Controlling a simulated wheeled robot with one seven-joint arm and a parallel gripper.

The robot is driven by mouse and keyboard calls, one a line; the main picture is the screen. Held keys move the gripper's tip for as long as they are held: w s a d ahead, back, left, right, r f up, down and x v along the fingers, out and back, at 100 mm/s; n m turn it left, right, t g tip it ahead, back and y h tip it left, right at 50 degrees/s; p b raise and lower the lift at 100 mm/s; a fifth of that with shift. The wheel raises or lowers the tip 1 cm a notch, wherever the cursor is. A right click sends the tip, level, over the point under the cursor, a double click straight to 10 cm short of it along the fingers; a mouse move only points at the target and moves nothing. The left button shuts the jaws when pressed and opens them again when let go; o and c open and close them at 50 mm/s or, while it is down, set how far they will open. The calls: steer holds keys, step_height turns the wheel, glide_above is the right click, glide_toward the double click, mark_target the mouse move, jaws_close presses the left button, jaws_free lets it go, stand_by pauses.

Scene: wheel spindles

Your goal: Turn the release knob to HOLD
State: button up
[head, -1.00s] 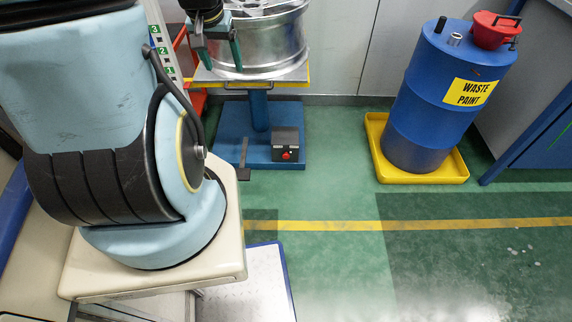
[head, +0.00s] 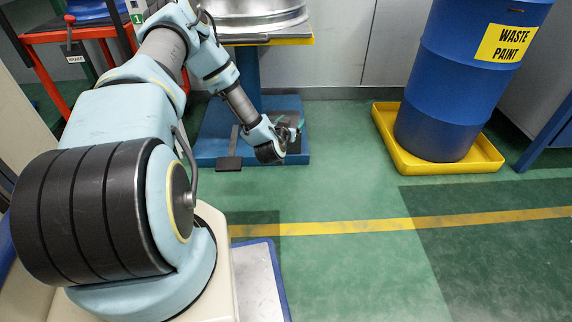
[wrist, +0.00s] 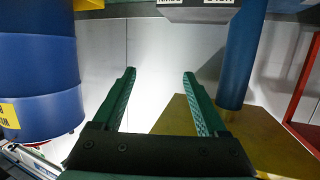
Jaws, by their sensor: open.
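The release knob does not show now; in the head view my gripper (head: 297,128) hides the place on the blue pedestal base (head: 216,149) where its box stands. In the wrist view a grey box (wrist: 196,13) with white labels is cut off by the top edge. The labels are too cropped to read surely, and no knob shows on the visible part. My gripper (wrist: 159,73) is open, with its two green fingers apart and nothing between them. I cannot tell whether it touches the box.
The pedestal column (wrist: 243,58) is close to the right finger in the wrist view. A metal wheel (head: 258,18) sits on the pedestal top. A blue waste paint drum (head: 450,95) stands in a yellow tray (head: 400,157) at right. Green floor between them is clear.

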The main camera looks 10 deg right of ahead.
steer(key=s+a+f+n+t+y+b, duration=0.15)
steer(key=f+b, duration=0.25)
steer(key=f, duration=0.4)
steer(key=s+f+n+t+y+b, duration=0.25)
steer(key=f+b, duration=0.25)
steer(key=f, duration=0.4)
steer(key=w+d+b, duration=0.1)
steer(key=w+b, duration=0.4)
steer(key=w, duration=0.6)
steer(key=shift+d+b, duration=0.2)
steer(key=shift+b, duration=0.15)
steer(key=shift+c, duration=0.2)
jaws_close()
